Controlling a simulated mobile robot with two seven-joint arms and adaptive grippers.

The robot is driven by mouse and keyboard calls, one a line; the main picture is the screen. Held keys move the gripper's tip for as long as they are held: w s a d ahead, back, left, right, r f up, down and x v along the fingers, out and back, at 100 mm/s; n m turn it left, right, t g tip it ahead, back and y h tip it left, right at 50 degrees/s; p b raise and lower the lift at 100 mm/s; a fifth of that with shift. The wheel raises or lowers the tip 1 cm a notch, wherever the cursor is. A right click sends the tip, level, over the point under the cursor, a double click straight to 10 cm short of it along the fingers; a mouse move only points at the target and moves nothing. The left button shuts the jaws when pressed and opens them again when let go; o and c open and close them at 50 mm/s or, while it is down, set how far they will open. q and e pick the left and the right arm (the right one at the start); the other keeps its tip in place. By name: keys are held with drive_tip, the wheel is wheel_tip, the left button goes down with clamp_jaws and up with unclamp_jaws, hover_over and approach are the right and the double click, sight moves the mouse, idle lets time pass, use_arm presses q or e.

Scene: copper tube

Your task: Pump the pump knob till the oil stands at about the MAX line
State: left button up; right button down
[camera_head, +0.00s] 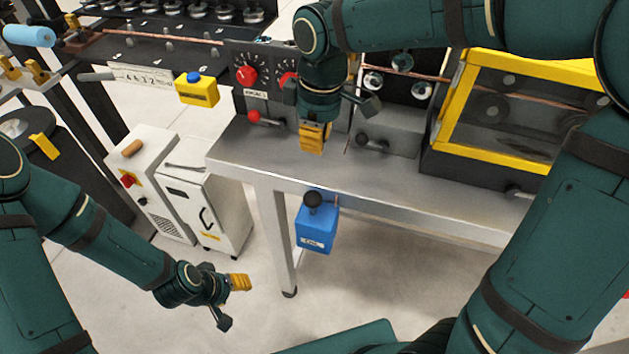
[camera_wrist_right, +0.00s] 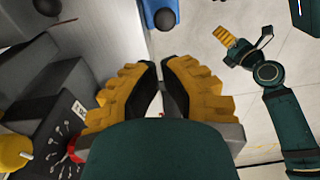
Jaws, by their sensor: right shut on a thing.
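The blue oil pump box (camera_head: 316,232) hangs at the bench's front edge, with the round black pump knob (camera_head: 313,199) on top. The box (camera_wrist_right: 161,8) and knob (camera_wrist_right: 165,20) also show at the top of the right wrist view. My right gripper (camera_head: 313,146) hangs over the bench top, behind and apart from the knob. Its yellow fingers (camera_wrist_right: 162,75) are nearly together; what they hold is hidden. My left gripper (camera_head: 241,282) is low over the floor, left of the pump; its opening is unclear. The oil level and MAX line cannot be made out.
The grey metal bench top (camera_head: 240,152) has a red-ball lever (camera_head: 253,116) and a black-ball lever (camera_head: 362,140) behind it. A yellow-framed guard (camera_head: 456,92) stands at right. White cabinets (camera_head: 208,205) stand at left. The floor in front is open.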

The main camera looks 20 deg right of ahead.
sight(312, 193)
use_arm(q)
drive_tip(key=shift+s, duration=0.1)
drive_tip(key=f+b, duration=0.2)
drive_tip(key=shift+s+f+b, duration=0.4)
use_arm(e)
drive_tip(key=f, duration=0.9)
drive_tip(key=a+f, duration=0.1)
drive_tip(key=f, duration=0.4)
drive_tip(key=shift+f, duration=0.1)
drive_tip(key=shift+f+b, duration=0.9)
drive_tip(key=shift+f, duration=0.5)
use_arm(q)
drive_tip(key=shift+s+d+f, duration=0.1)
drive_tip(key=shift+s+f, duration=0.2)
drive_tip(key=shift+f, duration=0.5)
use_arm(e)
drive_tip(key=shift+r, duration=0.15)
